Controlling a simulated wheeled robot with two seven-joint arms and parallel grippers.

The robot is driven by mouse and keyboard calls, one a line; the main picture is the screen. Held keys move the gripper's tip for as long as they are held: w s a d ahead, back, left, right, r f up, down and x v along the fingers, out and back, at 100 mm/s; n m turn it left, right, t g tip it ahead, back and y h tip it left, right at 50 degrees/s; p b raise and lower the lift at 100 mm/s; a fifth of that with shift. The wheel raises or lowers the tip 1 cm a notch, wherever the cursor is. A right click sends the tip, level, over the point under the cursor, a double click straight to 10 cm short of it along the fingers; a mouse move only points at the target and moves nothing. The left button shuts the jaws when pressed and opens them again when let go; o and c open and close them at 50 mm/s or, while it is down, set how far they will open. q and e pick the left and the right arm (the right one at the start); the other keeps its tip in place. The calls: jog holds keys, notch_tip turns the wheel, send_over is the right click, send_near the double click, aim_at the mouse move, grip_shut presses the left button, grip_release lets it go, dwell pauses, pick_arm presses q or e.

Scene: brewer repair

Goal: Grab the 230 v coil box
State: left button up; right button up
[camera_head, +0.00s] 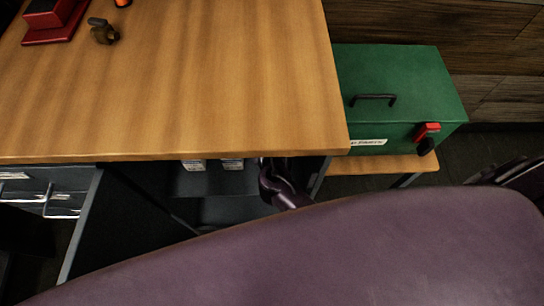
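Two small boxes with pale labels stand side by side on a dark shelf under the workbench, a left one (193,165) and a right one (232,164). The tabletop edge cuts off their upper parts. The labels are too small to read, so I cannot tell which is the 230 V coil box. A purple section of my arm, apparently the right one, reaches under the bench edge just right of these boxes. Its gripper fingers are hidden, and I cannot see whether they touch anything. My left gripper is not in view.
The wooden workbench top (190,80) overhangs the open cabinet (140,215). A red device (52,22) and a small brown part (102,31) sit on it. Drawers (40,195) are at left. A green case (395,90) stands on a low wooden surface at right.

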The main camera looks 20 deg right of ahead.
jog(key=shift+w+f, duration=0.25)
jog(key=shift+f, duration=0.25)
jog(key=shift+r, duration=0.1)
jog(key=c, duration=1.2)
